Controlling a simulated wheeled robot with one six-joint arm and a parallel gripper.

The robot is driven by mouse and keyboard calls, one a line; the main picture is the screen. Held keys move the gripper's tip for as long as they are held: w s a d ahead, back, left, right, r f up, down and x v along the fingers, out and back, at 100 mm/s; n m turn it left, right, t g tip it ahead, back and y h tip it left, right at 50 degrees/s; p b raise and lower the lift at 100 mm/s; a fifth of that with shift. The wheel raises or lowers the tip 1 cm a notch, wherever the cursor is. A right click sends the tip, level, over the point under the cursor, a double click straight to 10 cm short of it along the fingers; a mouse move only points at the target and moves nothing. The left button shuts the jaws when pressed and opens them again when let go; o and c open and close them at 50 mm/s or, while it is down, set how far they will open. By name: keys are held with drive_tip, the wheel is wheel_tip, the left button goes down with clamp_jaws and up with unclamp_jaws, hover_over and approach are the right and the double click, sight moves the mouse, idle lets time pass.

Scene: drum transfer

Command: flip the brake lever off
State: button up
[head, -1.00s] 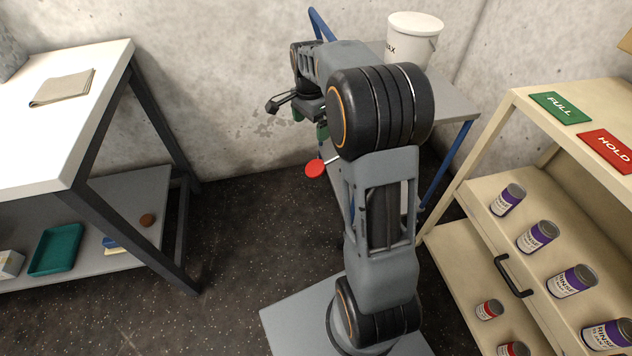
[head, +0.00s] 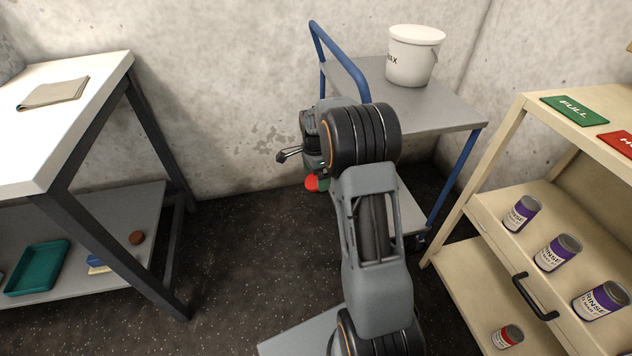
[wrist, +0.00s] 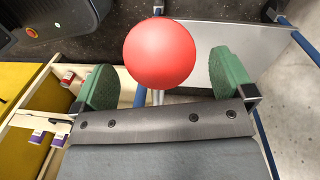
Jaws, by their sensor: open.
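The brake lever's red knob (wrist: 160,53) fills the middle of the wrist view, between the two green finger pads of my open gripper (wrist: 164,78). A short piece of its pale rod shows below the knob. Both pads stand apart from the knob in the picture; I cannot tell the depth. In the head view the red knob (head: 312,183) is partly hidden by my arm, low on the near side of the blue-framed cart (head: 450,108). My gripper is mostly hidden there behind my arm.
A white bucket (head: 414,57) stands on the cart's grey top. A beige shelf rack (head: 455,222) with several cans is at right. A white-topped table (head: 104,72) with a lower shelf is at left. Dark floor (head: 240,260) lies open between table and cart.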

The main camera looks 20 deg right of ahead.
drive_tip(key=shift+s+f, duration=0.1)
drive_tip(key=shift+f, duration=0.7)
drive_tip(key=shift+c, duration=0.3)
drive_tip(key=c, duration=1.2)
drive_tip(key=shift+r, duration=0.1)
